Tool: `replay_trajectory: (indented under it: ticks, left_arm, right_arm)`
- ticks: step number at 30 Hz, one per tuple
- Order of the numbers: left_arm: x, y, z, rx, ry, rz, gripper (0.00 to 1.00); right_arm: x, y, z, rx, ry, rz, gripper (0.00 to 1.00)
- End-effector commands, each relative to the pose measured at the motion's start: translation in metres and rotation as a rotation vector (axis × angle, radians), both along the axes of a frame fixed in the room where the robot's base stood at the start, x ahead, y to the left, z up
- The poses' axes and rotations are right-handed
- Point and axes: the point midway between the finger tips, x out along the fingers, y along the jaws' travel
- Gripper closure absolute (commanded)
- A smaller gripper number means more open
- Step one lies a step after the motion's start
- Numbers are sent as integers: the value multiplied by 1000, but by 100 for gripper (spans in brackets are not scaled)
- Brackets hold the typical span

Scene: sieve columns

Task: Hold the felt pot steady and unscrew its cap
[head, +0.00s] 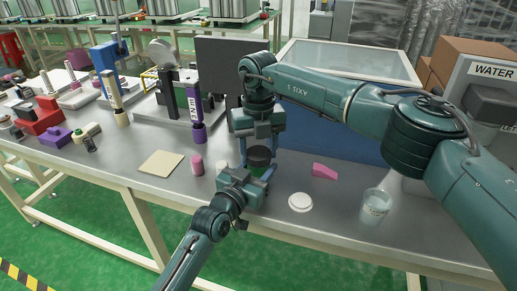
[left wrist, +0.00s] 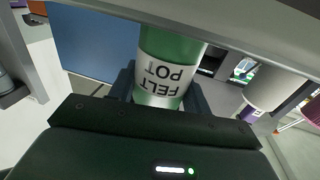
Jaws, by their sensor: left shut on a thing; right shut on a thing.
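The felt pot (head: 257,171) is green with a black cap (head: 260,156) and stands upright near the front of the bench. In the left wrist view the felt pot (left wrist: 165,70) shows its white label, upside down, between my fingers. My left gripper (head: 252,178) comes in low from the front and is shut on the pot's body. My right gripper (head: 259,150) points down from above and is shut on the cap. My grippers partly hide the pot and the cap.
A pink cylinder (head: 197,165) and a beige pad (head: 161,164) lie to the left. A white disc (head: 300,202), a pink wedge (head: 325,171) and a clear beaker (head: 375,206) are to the right. A purple-based column (head: 198,128) stands behind left.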

Motion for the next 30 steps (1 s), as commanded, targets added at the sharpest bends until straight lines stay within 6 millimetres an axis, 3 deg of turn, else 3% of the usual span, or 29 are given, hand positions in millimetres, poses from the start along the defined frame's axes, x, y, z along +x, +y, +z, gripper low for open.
replay_trajectory:
  ticks: [21, 27, 30]
  left_arm:
    - [0, 0, -1, 1, 2, 0, 100]
    - [0, 0, -1, 1, 2, 0, 100]
    - [0, 0, -1, 1, 2, 0, 100]
  right_arm:
    - [-1, 0, 1, 0, -1, 1613, 74]
    - [-1, 1, 2, 0, -1, 1962, 74]
    - [-1, 0, 2, 0, -1, 2048, 74]
